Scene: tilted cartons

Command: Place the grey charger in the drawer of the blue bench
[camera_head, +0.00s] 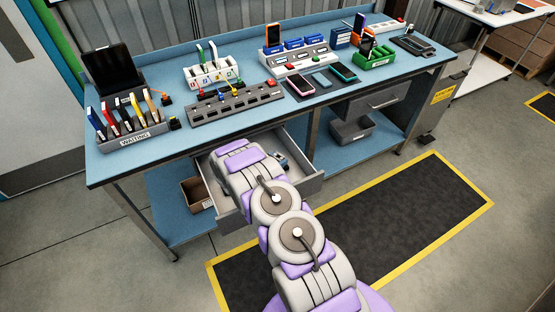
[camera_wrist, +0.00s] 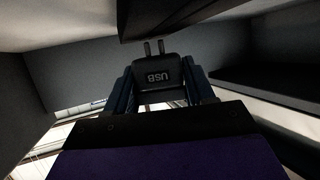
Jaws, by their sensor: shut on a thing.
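The grey charger (camera_wrist: 158,74) is dark, with two prongs and an upside-down "USB" mark in the wrist view. My gripper (camera_wrist: 160,84) is shut on it, one finger on each side. The blue bench (camera_head: 105,168) stands across the head view. Its left drawer (camera_head: 313,188) is pulled out, and my arm reaches over and into it. In the wrist view grey walls (camera_wrist: 75,75) surround the charger. I cannot tell whether the charger touches the drawer bottom.
The bench top holds a "WAITING" tray (camera_head: 133,138), a grey rack (camera_head: 237,103), a white dock (camera_head: 298,58) and several phones. A second drawer (camera_head: 380,98) is shut at right. A grey bin (camera_head: 352,130) sits on the lower shelf.

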